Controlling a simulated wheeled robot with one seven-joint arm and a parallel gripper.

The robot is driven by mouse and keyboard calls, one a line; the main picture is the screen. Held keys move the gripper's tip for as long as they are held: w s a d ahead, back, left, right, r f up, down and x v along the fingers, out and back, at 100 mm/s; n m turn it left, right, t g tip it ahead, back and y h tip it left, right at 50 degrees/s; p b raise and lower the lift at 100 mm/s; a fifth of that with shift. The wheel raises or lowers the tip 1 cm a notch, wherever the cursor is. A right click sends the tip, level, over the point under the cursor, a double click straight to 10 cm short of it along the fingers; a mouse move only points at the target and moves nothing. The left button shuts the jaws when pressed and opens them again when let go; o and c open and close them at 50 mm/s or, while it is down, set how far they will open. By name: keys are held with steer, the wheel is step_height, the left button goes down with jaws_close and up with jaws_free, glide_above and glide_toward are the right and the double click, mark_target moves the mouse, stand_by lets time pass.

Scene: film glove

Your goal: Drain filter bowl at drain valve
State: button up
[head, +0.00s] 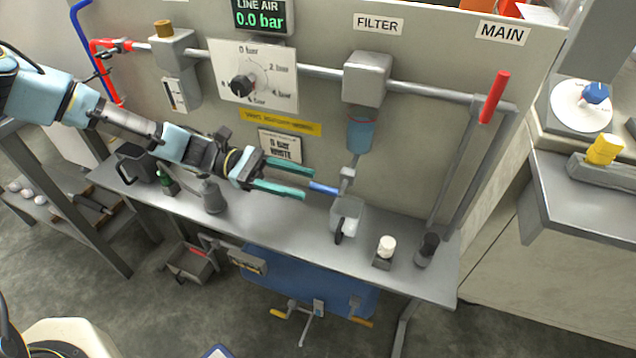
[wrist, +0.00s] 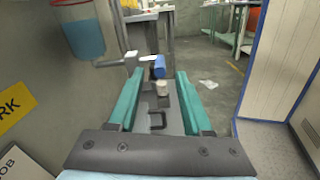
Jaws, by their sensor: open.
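The filter bowl (head: 361,134) is a blue translucent cup under the grey filter head (head: 367,78) on the panel; the bowl also shows at the upper left of the wrist view (wrist: 84,37). Below it is the drain valve (head: 347,174) with a blue lever handle (head: 323,188) pointing left in the head view. The blue handle end (wrist: 159,66) lies just beyond my fingers in the wrist view. My gripper (head: 310,182) is open and empty, its teal fingers facing the handle from the left. A clear cup (head: 347,216) stands on the bench below the valve.
A grey bench (head: 285,225) runs below the panel. A white-topped item (head: 386,246) and a dark cylinder (head: 428,249) stand right of the cup. The gauge reads 0.0 bar (head: 260,20). A red handle (head: 495,97) is at MAIN.

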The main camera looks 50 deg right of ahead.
mark_target(319, 185)
steer(key=shift+p+x, duration=0.35)
steer(key=shift+x, duration=2.15)
steer(key=shift+w, duration=0.1)
jaws_close()
